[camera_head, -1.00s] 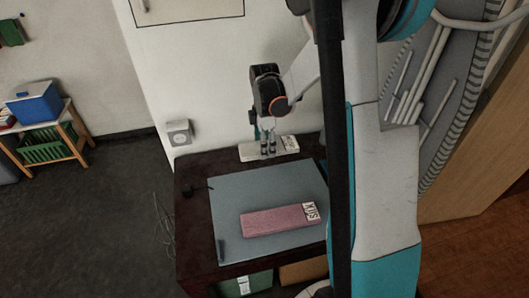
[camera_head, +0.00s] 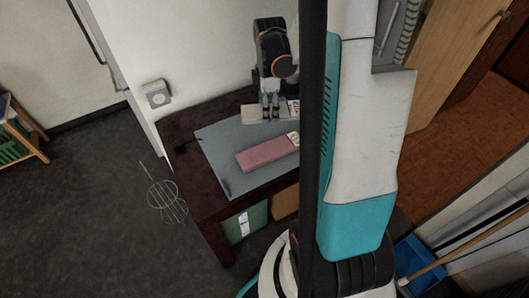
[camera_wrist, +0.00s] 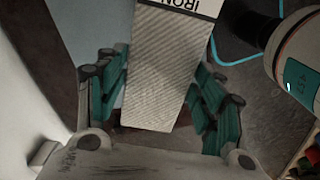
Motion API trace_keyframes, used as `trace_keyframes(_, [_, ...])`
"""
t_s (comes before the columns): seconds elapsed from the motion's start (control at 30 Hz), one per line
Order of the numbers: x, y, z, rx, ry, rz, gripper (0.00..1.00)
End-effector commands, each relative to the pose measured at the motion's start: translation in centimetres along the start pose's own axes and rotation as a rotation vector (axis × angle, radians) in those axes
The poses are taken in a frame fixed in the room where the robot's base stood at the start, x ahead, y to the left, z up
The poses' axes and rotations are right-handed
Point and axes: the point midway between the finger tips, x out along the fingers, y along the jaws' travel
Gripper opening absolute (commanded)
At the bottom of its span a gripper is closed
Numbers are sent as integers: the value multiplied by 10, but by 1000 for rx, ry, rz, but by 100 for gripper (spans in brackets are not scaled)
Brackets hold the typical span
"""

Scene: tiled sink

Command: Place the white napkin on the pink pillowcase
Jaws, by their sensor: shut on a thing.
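The white napkin (camera_head: 252,113) is a flat folded piece with a ribbed surface and a black-lettered label at one end. My gripper (camera_head: 270,110) is shut on it at the back of the table. In the wrist view the napkin (camera_wrist: 160,80) lies between the teal fingers of my gripper (camera_wrist: 158,95). The pink pillowcase (camera_head: 262,156) lies folded flat on a grey-blue mat (camera_head: 220,146), in front of the napkin. Its right end has a white label and is partly hidden by my arm. I cannot tell how high the napkin is held.
The dark table (camera_head: 185,125) stands against a white wall with a socket (camera_head: 157,94). A green box (camera_head: 236,229) is underneath. A wire thing (camera_head: 167,203) lies on the floor at left. A blue dustpan (camera_head: 415,260) is at lower right. My arm hides the table's right side.

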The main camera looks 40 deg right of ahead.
Motion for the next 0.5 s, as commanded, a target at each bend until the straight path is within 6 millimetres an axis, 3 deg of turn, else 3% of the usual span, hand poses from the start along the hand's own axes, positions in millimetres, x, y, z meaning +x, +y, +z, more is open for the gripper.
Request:
trace_keyframes(0.1, [32, 1, 0, 0, 0, 0, 38])
trace_keyframes(0.5, [126, 1, 0, -1, 0, 0, 38])
